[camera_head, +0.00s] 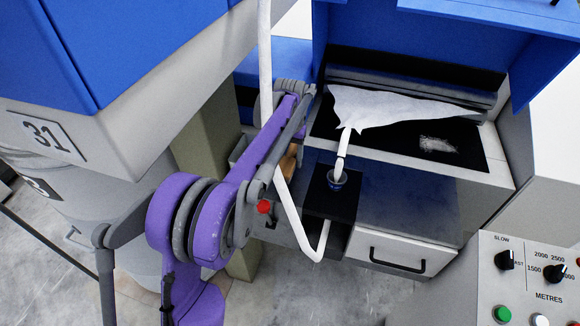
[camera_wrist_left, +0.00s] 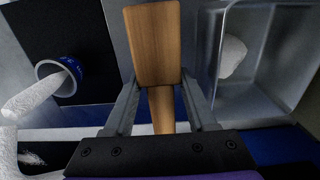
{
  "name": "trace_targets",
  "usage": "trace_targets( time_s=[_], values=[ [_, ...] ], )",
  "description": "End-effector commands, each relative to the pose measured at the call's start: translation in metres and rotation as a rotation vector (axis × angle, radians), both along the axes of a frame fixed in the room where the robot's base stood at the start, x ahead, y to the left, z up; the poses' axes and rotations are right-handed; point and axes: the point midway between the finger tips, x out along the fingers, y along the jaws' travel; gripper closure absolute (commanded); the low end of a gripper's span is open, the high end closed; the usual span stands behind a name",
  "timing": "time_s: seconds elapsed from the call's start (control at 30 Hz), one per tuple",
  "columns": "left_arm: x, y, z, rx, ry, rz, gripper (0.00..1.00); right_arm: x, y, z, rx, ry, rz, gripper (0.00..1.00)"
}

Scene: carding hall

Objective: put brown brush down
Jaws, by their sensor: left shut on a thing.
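The brown brush (camera_wrist_left: 157,45) shows in the left wrist view as a wooden piece, wide at the top and narrower below. My left gripper (camera_wrist_left: 160,82) is shut on it, one finger on each side. In the head view only a small brown part of the brush (camera_head: 288,164) shows below my purple left arm. The arm hides the rest of it and most of the gripper (camera_head: 291,150). My right gripper is not in view.
A metal tray (camera_wrist_left: 285,105) with a white tuft (camera_wrist_left: 232,56) lies right of the brush in the wrist view. A drawer (camera_head: 400,252) and control panel (camera_head: 530,285) are at the right.

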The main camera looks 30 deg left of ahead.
Motion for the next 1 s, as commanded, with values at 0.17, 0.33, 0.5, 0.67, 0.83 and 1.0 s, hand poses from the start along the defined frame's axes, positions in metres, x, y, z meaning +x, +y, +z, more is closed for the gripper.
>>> trace_targets(
  time_s=[0.17, 0.33, 0.5, 0.67, 0.83, 1.0],
  values=[
    [0.000, 0.000, -0.018, 0.000, 0.000, 0.000, 1.00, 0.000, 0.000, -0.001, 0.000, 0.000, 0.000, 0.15],
    [0.000, 0.000, -0.038, 0.000, 0.000, 0.000, 1.00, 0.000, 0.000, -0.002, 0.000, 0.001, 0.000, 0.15],
    [0.000, 0.000, -0.038, 0.000, 0.000, 0.000, 1.00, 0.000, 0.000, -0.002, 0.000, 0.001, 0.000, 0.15],
    [0.000, 0.000, -0.042, 0.000, 0.000, 0.000, 1.00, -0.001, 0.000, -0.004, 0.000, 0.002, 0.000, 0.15],
    [0.000, 0.000, -0.045, 0.000, 0.001, 0.000, 0.32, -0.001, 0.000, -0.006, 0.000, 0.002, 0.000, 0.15],
    [-0.001, -0.001, -0.045, -0.002, 0.003, -0.001, 0.13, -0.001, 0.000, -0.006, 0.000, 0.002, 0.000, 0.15]
  ],
)
